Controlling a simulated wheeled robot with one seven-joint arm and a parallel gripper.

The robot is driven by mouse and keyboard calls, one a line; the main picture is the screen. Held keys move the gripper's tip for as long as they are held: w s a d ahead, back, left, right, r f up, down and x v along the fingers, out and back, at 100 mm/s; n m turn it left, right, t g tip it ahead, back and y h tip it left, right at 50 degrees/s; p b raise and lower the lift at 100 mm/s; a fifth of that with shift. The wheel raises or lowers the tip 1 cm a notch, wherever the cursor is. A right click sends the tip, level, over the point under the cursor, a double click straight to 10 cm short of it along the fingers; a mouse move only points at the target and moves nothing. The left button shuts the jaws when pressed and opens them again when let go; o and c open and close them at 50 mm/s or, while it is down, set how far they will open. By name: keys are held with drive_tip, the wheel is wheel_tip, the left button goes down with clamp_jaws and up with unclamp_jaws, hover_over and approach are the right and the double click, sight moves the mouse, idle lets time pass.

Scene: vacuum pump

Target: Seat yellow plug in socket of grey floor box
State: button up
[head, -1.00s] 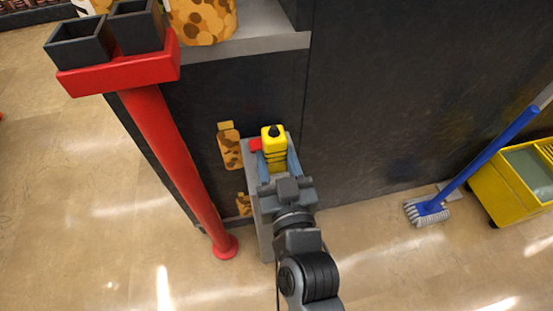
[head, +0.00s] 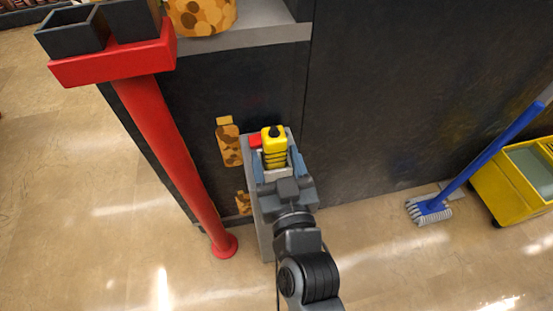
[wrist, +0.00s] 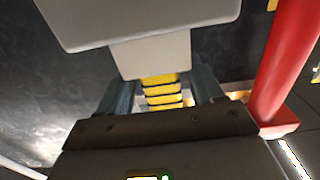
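The yellow plug (head: 273,140), with a dark tip and ribbed body, is at the top of the tall grey floor box (head: 264,225) in the head view. My gripper (head: 277,165) has its blue-grey fingers on either side of the plug, spread apart from it. In the wrist view, the plug's yellow ribs (wrist: 162,90) run between the fingers, with gaps on both sides. They meet a light grey block (wrist: 150,55) below a larger grey body (wrist: 140,18). The plug's contact end and the socket opening are hidden, so I cannot tell how deep it sits.
A red post (head: 175,155) with dark square cups stands at left; it also shows in the wrist view (wrist: 290,65). A dark wall (head: 400,100) is behind. A blue mop (head: 480,165) and yellow bucket (head: 515,190) are at right.

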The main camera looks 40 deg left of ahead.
drive_tip(key=shift+o, duration=0.6)
drive_tip(key=b+v, duration=0.1)
drive_tip(key=v, duration=0.7)
